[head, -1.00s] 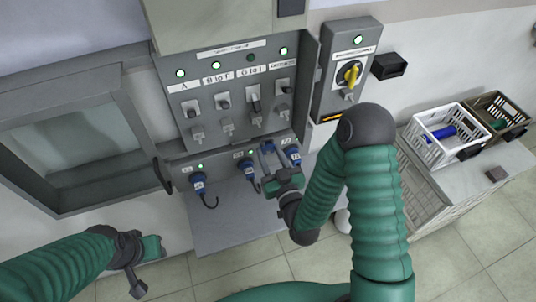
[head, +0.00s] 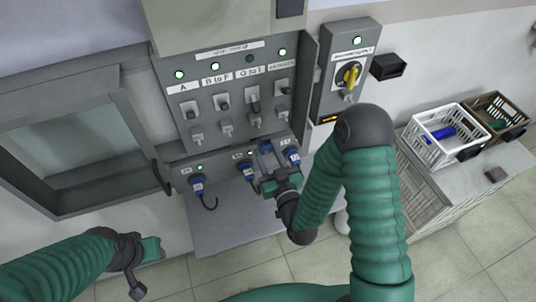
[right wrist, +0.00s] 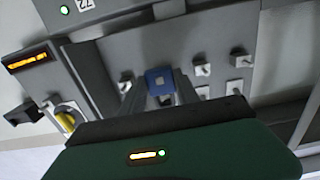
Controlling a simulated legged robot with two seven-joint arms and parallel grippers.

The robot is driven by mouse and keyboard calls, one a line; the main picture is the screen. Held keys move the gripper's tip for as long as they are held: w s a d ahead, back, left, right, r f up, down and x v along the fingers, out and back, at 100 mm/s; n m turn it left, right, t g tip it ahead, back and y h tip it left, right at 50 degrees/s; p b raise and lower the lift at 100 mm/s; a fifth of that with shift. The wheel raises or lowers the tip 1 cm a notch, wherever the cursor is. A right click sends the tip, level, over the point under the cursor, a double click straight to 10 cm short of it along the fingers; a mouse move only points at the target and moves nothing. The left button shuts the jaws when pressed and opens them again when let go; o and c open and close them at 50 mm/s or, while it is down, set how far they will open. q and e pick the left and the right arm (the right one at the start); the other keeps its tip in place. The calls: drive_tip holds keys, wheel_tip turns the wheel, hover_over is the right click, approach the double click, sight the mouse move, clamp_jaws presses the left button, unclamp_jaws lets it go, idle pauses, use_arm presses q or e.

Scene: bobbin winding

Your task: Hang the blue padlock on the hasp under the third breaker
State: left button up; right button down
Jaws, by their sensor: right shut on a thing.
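The blue padlock (right wrist: 160,80) is between the fingertips of my right gripper (right wrist: 161,92) in the right wrist view. In the head view my right gripper (head: 267,162) is in front of the panel's lower section, below the third breaker (head: 254,104), labelled G to I. The hasp (head: 256,120) under that breaker is above the gripper and apart from it. The padlock's shackle cannot be made out. The lamp above the third breaker is dark; the other breaker lamps are green. My left gripper (head: 135,268) is at the lower left, away from the panel; its jaws are unclear.
A switch box with a yellow knob (head: 348,75) is to the right. A white basket (head: 437,133) holding a blue item stands on the right-hand counter. An open cabinet door edges the left.

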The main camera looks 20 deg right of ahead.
drive_tip(key=shift+w, duration=1.8)
drive_tip(key=shift+w, duration=0.9)
drive_tip(key=shift+w+b, duration=0.35)
drive_tip(key=shift+w, duration=0.4)
drive_tip(key=shift+a+f+b, duration=0.1)
drive_tip(key=shift+f+b, duration=0.4)
drive_tip(key=shift+b, duration=0.2)
drive_tip(key=c, duration=0.8)
unclamp_jaws()
